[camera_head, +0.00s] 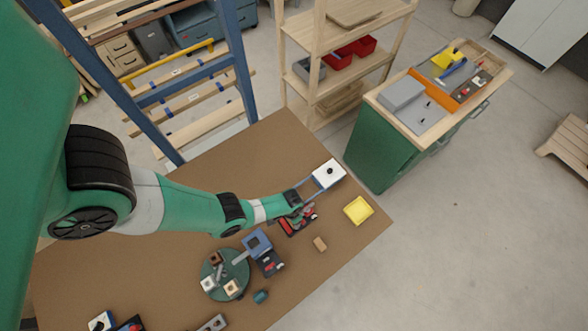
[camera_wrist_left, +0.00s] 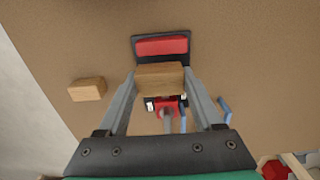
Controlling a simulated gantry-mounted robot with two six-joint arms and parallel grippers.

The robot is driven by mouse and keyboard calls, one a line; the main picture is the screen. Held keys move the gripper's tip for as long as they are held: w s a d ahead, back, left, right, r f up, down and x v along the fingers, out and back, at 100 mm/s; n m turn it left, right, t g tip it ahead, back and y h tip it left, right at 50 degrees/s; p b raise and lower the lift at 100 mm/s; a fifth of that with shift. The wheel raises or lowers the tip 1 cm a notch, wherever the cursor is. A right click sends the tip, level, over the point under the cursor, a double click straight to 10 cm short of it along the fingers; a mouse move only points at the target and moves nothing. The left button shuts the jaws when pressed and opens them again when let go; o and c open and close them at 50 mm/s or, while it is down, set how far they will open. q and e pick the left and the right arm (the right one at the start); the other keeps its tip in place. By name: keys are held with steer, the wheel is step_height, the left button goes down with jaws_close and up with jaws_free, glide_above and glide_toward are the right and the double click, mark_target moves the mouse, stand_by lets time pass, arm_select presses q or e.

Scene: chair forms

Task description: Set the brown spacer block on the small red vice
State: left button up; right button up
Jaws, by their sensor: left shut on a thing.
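My left gripper (camera_wrist_left: 160,80) is shut on the brown spacer block (camera_wrist_left: 160,77), which lies crosswise between its fingertips. The small red vice (camera_wrist_left: 162,46) is straight beyond the block in the left wrist view. Its far red part shows above the block and more red shows below, so the block hides its middle. Whether block and vice touch cannot be told. In the head view the red vice (camera_head: 297,225) is on the brown table beside my left gripper (camera_head: 302,211); the held block is hard to make out there. My right gripper is not in view.
Another wooden block (camera_head: 320,244) lies loose near the vice. A yellow tray (camera_head: 358,211), a white-topped item (camera_head: 329,173), a blue vice (camera_head: 257,243) and a green round stand (camera_head: 211,289) with small blocks are around it. The table's right edge is close.

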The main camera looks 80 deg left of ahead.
arm_select(q)
steer(key=shift+a+f, duration=0.1)
steer(key=f+b, duration=0.4)
steer(key=shift+w+a, duration=0.2)
steer(key=shift+a, duration=0.15)
steer(key=shift+d+f, duration=0.1)
steer(key=shift+d, duration=0.05)
steer(key=shift+f, duration=0.1)
steer(key=o, duration=1.5)
